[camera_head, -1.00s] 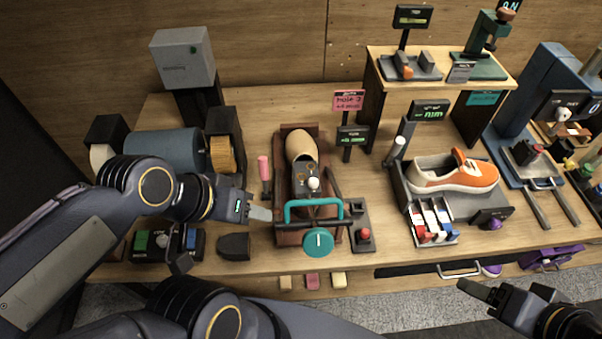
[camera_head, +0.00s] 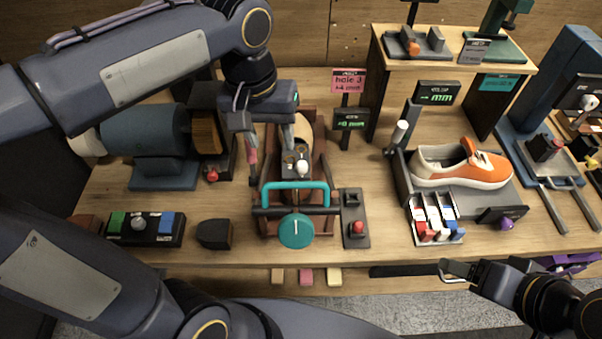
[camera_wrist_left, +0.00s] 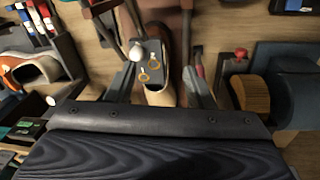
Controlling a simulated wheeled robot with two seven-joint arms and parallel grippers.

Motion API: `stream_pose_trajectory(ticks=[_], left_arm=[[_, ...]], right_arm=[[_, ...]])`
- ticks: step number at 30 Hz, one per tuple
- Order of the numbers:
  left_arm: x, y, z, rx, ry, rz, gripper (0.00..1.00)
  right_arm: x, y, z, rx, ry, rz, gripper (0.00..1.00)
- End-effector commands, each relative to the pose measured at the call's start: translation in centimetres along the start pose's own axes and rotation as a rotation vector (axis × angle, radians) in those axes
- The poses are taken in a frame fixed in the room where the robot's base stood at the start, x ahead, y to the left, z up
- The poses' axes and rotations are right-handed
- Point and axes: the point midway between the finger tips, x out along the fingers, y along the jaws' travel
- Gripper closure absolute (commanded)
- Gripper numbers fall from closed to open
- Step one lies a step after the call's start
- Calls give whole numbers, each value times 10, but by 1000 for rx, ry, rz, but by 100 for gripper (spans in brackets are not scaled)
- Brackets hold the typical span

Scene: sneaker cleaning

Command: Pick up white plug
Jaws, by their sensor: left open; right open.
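A small white rounded knob, which looks like the white plug (camera_head: 302,168), sits on a dark plate (camera_head: 292,156) atop the beige shoe form (camera_head: 305,130) in the brown cradle (camera_head: 318,150). The plug also shows in the left wrist view (camera_wrist_left: 136,52). My left gripper (camera_head: 267,138) is open above the form, behind the plug. In the left wrist view its two fingers (camera_wrist_left: 160,88) stand apart on either side of the form, with the plug ahead of the left finger. My right gripper (camera_head: 455,272) is open and empty at the table's front edge, lower right.
A teal handle (camera_head: 295,188) with a round dial arches in front of the plug. A pink-handled tool (camera_head: 252,165) stands left of the cradle. A switch box (camera_head: 355,218) is at its right. An orange sneaker (camera_head: 460,165) rests on a grey stand further right.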

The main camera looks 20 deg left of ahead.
Motion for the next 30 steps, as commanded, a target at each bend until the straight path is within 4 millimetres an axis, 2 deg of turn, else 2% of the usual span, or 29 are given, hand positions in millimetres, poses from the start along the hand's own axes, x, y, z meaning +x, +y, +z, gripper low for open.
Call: stream_pose_trajectory(ticks=[1,4,8,17,25,30], left_arm=[[14,13,-11,4,-23,-26,52],[21,31,-25,-9,-50,-71,52],[25,42,-34,-23,-66,-102,52],[53,41,-32,-26,-69,-109,52],[92,40,-24,-25,-70,-108,52],[101,39,-24,-26,-67,-107,52]], right_arm=[[11,5,6,0,0,0,30],[18,8,9,0,0,0,30],[21,9,10,0,0,0,30],[22,10,11,0,0,0,30],[21,10,11,0,0,0,30],[21,10,11,0,0,0,30]])
